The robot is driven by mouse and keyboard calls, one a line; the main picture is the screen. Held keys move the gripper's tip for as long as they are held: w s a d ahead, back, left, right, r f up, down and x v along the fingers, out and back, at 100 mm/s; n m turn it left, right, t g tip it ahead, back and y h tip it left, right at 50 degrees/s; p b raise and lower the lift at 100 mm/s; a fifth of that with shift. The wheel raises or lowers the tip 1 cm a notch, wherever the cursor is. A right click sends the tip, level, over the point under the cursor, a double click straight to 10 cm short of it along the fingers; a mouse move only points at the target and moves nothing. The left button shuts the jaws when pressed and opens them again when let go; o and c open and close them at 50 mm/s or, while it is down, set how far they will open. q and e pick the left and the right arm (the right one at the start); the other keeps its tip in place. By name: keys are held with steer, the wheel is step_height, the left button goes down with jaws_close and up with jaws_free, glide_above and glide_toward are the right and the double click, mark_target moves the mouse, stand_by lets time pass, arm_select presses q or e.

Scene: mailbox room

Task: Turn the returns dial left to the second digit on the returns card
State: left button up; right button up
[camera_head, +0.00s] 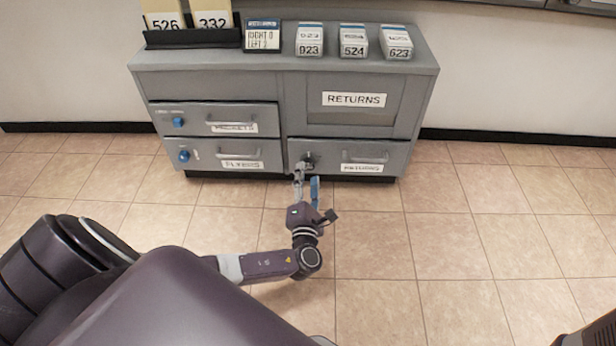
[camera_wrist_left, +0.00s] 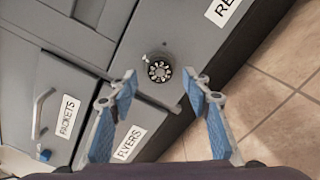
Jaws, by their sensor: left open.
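The returns dial (camera_head: 308,160) is a small dark round knob at the left of the returns drawer (camera_head: 330,150) front. In the left wrist view the dial (camera_wrist_left: 160,71) has a ring of light marks, too small to read. The returns card (camera_head: 262,35) stands on the cabinet top and seems to read "RIGHT 0, LEFT 2". My left gripper (camera_head: 307,183) is open and empty in front of the dial. In the left wrist view its blue-padded fingers (camera_wrist_left: 161,92) are spread, with the dial ahead between the tips, seemingly apart from them. My right gripper is not seen.
The grey cabinet (camera_head: 287,100) also has a packets drawer (camera_head: 225,120) and a flyers drawer (camera_head: 240,155), each with a blue knob. A holder with cards 526 and 332 (camera_head: 212,20) and several labelled boxes (camera_head: 353,40) stand on top. The tiled floor (camera_head: 460,220) is clear.

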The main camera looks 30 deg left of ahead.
mark_target(308, 164)
arm_select(q)
steer(key=shift+b+x, duration=0.5)
steer(key=shift+x, duration=0.85)
steer(key=c, duration=1.1)
